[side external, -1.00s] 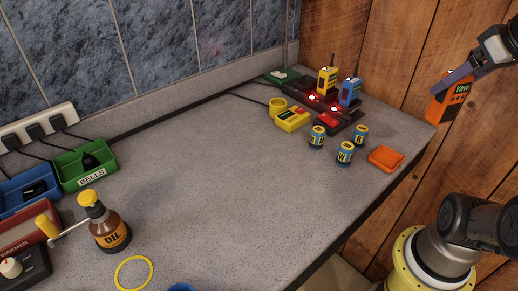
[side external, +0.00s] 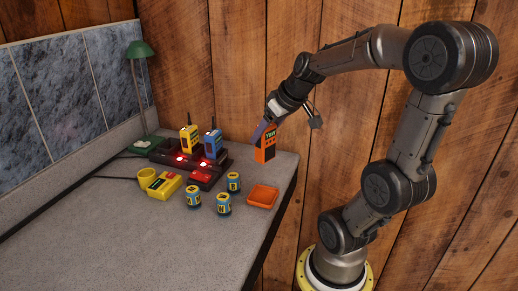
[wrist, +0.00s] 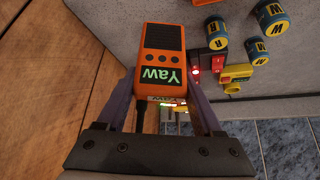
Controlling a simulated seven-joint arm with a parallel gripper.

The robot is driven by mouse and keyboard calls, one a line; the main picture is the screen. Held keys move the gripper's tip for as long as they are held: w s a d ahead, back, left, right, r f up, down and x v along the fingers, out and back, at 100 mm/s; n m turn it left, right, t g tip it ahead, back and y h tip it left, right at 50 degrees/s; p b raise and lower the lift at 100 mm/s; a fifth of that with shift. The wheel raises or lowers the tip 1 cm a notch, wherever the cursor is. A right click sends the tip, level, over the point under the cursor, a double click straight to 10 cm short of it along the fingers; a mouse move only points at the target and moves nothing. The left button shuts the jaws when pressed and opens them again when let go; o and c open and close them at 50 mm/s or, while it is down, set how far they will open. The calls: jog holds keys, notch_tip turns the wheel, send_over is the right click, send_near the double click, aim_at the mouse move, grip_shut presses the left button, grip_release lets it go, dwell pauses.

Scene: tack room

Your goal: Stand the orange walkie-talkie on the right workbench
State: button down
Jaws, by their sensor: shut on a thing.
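The orange walkie-talkie (side external: 265,147), with a green "Yaw" label, is upright in the side view at the far right end of the grey workbench (side external: 120,235). My gripper (side external: 266,132) is shut on its upper part from above. In the wrist view the walkie-talkie (wrist: 162,50) sits between my two fingers (wrist: 158,85), its label upside down in the picture. Its lower end appears over the bench surface, close to the wooden wall; I cannot tell whether it touches the bench.
A dark charger rack (side external: 170,159) holds a yellow radio (side external: 189,140) and a blue radio (side external: 212,145). An orange tray (side external: 262,197), blue-yellow cans (side external: 233,182), a yellow box (side external: 164,187) and a yellow cup (side external: 147,178) stand nearby. The bench front is clear.

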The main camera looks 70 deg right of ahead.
jog(key=shift+s+d+f+x, duration=0.1)
jog(key=shift+s+x, duration=0.1)
jog(key=shift+x, duration=0.95)
jog(key=shift+s+d+f+x, duration=0.1)
jog(key=shift+s+x, duration=0.1)
jog(key=shift+x, duration=0.95)
jog(key=shift+s+d+f+x, duration=0.1)
jog(key=shift+s+x, duration=0.1)
jog(key=shift+x, duration=0.95)
jog(key=shift+a+f, duration=0.1)
jog(key=shift+c, duration=0.2)
grip_release()
jog(key=shift+f, duration=0.1)
